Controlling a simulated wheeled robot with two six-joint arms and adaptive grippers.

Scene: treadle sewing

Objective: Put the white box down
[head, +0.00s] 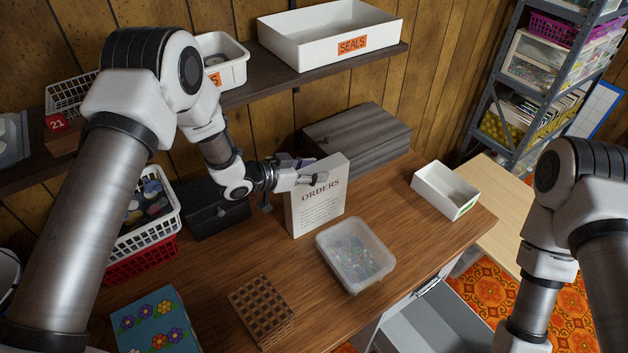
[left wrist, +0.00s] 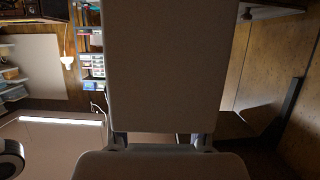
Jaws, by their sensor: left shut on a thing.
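The white box (head: 318,208) is a thin upright panel-like box marked ORDERS, over the middle of the wooden desk. My left gripper (head: 312,173) is shut on its upper part. I cannot tell whether its lower edge touches the desk or hangs just above it. In the left wrist view the box (left wrist: 165,65) is a large plain dark face filling the middle, between the fingers. My right arm comes in at the right, but its gripper is out of view.
A clear tub of beads (head: 356,254) stands just right of the box. A small open white box (head: 445,190) is at the desk's right end. A grey case (head: 357,138) and dark box (head: 216,210) stand behind. A wooden lattice block (head: 262,310) is in front.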

